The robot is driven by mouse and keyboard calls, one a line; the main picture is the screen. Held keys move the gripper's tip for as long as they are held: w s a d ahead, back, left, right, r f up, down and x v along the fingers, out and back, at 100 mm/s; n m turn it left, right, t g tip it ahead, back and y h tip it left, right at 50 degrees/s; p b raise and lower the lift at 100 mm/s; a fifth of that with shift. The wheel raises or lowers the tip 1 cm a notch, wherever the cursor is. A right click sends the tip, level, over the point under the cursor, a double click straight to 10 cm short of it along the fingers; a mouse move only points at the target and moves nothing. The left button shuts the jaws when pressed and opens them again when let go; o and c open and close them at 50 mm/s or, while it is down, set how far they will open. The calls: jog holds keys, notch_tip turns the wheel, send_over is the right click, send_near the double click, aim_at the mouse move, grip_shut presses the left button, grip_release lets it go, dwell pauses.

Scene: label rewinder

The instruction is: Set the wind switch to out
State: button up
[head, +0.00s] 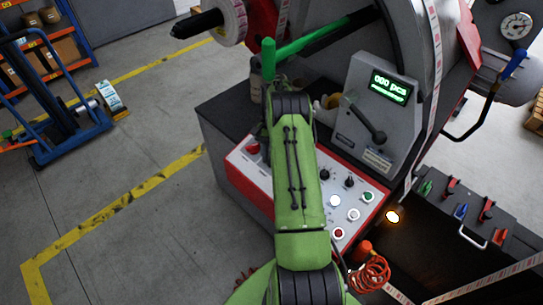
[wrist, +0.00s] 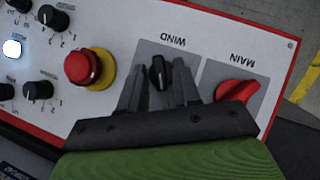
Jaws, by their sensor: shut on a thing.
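The wind switch (wrist: 159,73) is a small black knob on a grey plate, under an upside-down WIND label in the wrist view. Its long side runs roughly up and down in the picture. My gripper (wrist: 160,78) has one dark finger on each side of the knob and is shut on it. Position marks around the knob are not readable, so its setting cannot be told. In the head view my green arm hides the switch and the fingers; the white control panel (head: 239,163) with its red edge shows on both sides of the arm.
The red MAIN switch (wrist: 237,90) sits close right of my fingers. A red emergency button (wrist: 82,67) on a yellow base is close left. More black knobs (wrist: 53,17) lie farther left. A grey counter box (head: 372,110) with a lever stands behind the panel.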

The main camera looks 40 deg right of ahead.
jog(key=shift+n, duration=0.4)
jog(key=o, duration=0.7)
